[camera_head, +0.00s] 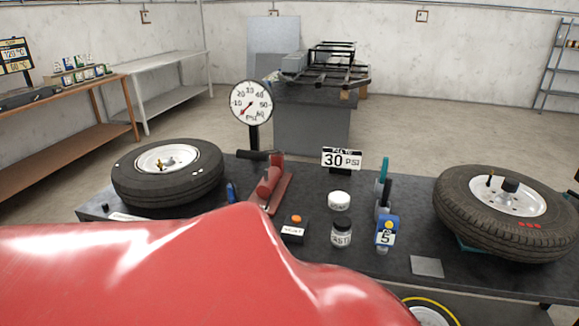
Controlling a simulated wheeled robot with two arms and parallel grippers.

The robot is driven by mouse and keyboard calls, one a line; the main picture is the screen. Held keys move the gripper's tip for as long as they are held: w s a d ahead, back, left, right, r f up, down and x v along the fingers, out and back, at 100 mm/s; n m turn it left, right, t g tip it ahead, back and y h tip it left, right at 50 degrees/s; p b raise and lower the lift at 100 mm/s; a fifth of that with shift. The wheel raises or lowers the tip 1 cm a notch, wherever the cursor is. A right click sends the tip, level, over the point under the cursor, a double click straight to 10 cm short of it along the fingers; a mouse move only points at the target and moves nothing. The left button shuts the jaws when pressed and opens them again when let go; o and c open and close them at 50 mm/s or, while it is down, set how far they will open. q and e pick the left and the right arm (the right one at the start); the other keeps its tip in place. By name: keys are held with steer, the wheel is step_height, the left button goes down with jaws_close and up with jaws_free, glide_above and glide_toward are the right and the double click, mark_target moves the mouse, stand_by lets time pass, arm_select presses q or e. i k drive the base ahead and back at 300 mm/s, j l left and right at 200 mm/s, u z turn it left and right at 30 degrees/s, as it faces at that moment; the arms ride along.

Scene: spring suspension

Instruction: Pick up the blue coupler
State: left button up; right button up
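A small blue upright piece (231,192) stands on the dark workbench between the left tyre and the red foot pump; it may be the blue coupler, but it is too small to tell. Its lower end is near the edge of the red surface in front. Another blue item (382,224), with a yellow top and a white "5" label, stands right of the middle of the bench. I cannot tell for certain which one is the coupler. Neither of my grippers shows in the head view.
A large glossy red surface (180,265) fills the lower left and hides the near bench. A left tyre (135,184), red pump (272,182), gauge (250,102), white jar (340,200), dark-lidded jar (341,238) and right tyre (470,215) stand around.

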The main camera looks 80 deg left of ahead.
mark_target(232, 197)
steer(key=u, duration=3.1)
